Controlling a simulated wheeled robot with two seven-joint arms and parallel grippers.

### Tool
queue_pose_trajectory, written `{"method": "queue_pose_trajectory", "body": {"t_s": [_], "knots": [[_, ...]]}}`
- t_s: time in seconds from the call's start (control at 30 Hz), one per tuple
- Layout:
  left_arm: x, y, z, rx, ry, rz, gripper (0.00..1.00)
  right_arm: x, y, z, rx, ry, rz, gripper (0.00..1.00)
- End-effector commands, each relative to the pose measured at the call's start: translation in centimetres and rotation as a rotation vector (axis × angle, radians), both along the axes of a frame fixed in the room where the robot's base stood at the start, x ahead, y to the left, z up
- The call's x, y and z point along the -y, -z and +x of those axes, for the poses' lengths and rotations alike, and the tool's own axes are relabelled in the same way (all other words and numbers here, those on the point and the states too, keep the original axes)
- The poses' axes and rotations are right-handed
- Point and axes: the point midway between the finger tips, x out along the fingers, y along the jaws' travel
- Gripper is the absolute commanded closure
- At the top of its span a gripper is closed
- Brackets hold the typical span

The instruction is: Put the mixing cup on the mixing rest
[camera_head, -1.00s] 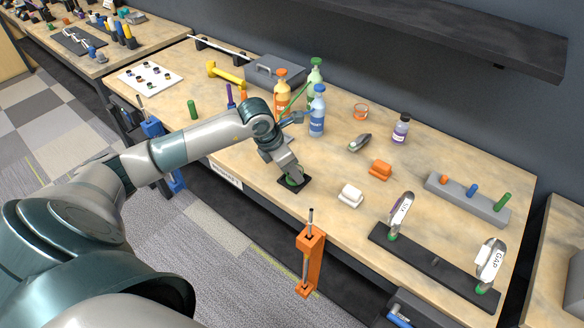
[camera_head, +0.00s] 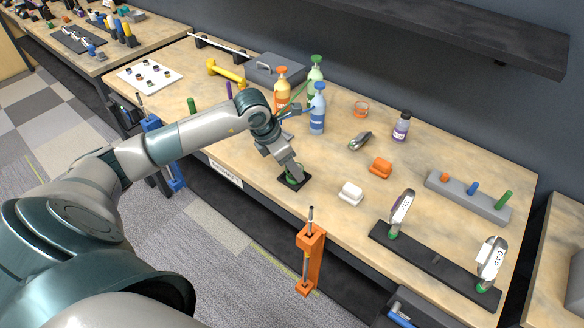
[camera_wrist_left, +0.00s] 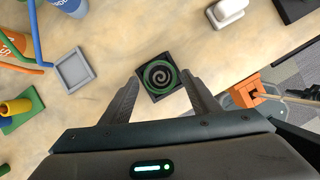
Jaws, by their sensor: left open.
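A small round cup with a green rim and a dark grey spiral inside (camera_wrist_left: 160,76), apparently the mixing cup, sits on a black square pad (camera_wrist_left: 183,101), apparently the mixing rest. The pad lies near the table's front edge in the head view (camera_head: 283,180), with the cup partly hidden behind my fingers. My left gripper (camera_wrist_left: 161,82) is open, with one finger on each side of the cup. It also shows just above the pad in the head view (camera_head: 298,173). I cannot tell whether the fingers touch the cup. My right gripper is not in view.
A shallow grey square tray (camera_wrist_left: 73,70) lies beside the pad. A white block (camera_head: 350,193) and an orange block (camera_head: 380,169) lie to the right. Bottles, such as the blue one (camera_head: 317,112), stand behind. An orange stand (camera_head: 310,262) rises at the front edge.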

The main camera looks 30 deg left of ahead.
Motion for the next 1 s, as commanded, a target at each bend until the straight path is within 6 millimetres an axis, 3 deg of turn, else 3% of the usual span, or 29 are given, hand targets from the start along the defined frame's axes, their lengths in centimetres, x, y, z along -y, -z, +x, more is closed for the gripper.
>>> {"method": "queue_pose_trajectory", "body": {"t_s": [0.5, 0.7, 1.0], "knots": [[-1.6, -7.9, -2.9, 0.002, 0.001, 0.003, 0.44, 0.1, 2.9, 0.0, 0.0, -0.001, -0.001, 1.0], [-1.8, -9.2, -3.5, 0.0, 0.001, 0.002, 0.44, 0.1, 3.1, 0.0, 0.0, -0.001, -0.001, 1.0], [-1.8, -9.4, -3.5, -0.001, 0.001, 0.002, 0.44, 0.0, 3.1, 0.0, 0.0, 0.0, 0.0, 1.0]]}}
